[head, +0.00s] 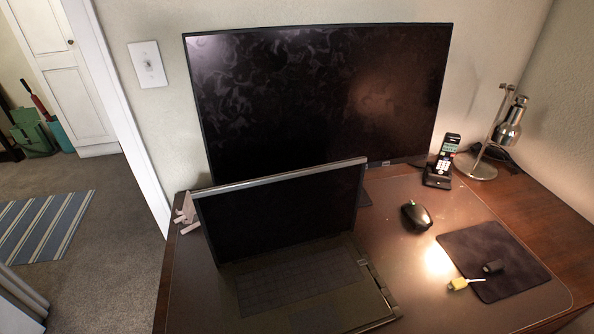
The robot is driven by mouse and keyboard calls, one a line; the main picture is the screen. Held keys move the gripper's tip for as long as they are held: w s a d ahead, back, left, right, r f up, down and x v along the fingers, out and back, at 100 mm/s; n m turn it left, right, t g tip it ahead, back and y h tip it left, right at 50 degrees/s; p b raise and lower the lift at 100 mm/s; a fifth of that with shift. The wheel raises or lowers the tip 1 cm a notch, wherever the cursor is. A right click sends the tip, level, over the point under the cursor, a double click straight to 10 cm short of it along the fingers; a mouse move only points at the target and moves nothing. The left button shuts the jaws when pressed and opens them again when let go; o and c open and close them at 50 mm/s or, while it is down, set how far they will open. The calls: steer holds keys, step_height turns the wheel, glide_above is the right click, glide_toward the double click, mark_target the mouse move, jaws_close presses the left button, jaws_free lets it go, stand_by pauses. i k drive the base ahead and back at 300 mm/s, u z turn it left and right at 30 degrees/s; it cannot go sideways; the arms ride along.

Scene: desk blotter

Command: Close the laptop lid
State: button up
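The laptop (300,283) sits on the desk blotter in the lower middle of the head view. Its lid (280,212) stands open and upright, with a dark screen and a light top edge. The keyboard base lies flat in front of the lid, and its front edge is near the bottom of the view. My gripper is not in the head view.
A large monitor (320,100) stands close behind the lid. To the right are a black mouse (416,215), a cordless phone (440,165), a desk lamp (507,130), a dark mouse pad (515,245) and a yellow-ended plug (463,284). The blotter (395,240) has bare room right of the laptop.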

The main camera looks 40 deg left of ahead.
mark_target(246, 220)
steer(key=u, duration=1.55)
